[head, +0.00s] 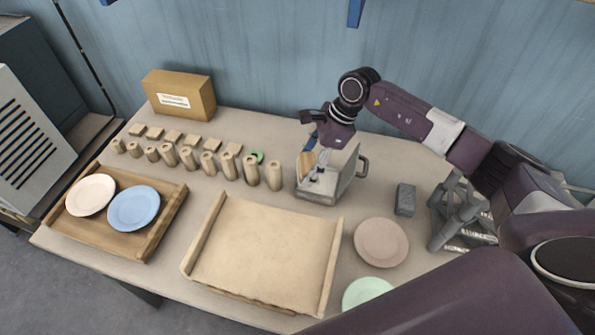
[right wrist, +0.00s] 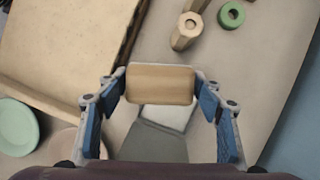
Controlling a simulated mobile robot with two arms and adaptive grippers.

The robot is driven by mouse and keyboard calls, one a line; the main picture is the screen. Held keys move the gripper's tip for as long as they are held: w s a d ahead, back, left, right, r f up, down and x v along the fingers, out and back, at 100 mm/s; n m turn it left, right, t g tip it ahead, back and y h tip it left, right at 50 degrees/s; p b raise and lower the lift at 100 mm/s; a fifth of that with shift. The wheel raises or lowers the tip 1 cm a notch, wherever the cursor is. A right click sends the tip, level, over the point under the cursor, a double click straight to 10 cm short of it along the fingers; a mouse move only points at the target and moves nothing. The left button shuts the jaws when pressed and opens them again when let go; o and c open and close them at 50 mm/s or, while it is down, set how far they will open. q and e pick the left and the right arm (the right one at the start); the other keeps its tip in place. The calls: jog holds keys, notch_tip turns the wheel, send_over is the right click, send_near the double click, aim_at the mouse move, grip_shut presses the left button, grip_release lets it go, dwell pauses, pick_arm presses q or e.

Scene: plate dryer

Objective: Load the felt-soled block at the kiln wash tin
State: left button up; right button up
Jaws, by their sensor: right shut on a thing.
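My right gripper (head: 316,163) is shut on a tan wooden block (right wrist: 160,82), gripped by its two ends between the blue-lined fingers. The block also shows in the head view (head: 305,166). Its underside is hidden, so I cannot see any felt. The grey metal tin (head: 345,178) with a side handle stands near the back of the table, under the right gripper. In the right wrist view the tin (right wrist: 150,145) shows just beyond the block, with a pale patch inside. I cannot tell whether block and tin touch. My left gripper is not in view.
Several wooden posts (head: 251,171) and small flat blocks stand left of the tin; a green ring (head: 257,157) lies behind them. A wide board with raised sides (head: 262,250) lies in front. A pink plate (head: 381,243), a mint plate (head: 367,292) and a dark grey block (head: 405,199) are to the right.

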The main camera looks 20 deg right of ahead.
jog(key=shift+w+d+f+m+t+h, duration=0.15)
jog(key=shift+w+d+f+m+t, duration=0.1)
jog(key=shift+d+f+m, duration=0.35)
jog(key=shift+w+d+f+m+t+h, duration=0.15)
jog(key=shift+w+d+f+m, duration=0.15)
jog(key=shift+d+m, duration=0.5)
jog(key=shift+w+d+f+m+t+h, duration=0.1)
jog(key=shift+w+d+f+m+t, duration=0.25)
jog(key=shift+d, duration=0.5)
jog(key=shift+s+f+b, duration=0.1)
jog(key=shift+f+b, duration=1.05)
jog(key=shift+f, duration=1)
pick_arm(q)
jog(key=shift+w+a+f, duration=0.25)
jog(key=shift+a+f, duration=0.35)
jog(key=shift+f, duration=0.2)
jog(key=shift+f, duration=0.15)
pick_arm(e)
jog(key=shift+s+f, duration=0.1)
jog(key=shift+f, duration=0.1)
jog(key=shift+r, duration=0.1)
jog(key=shift+r+p, duration=0.45)
jog(key=shift+r, duration=0.5)
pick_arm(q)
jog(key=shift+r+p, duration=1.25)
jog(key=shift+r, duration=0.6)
pick_arm(e)
jog(key=shift+r, duration=2.55)
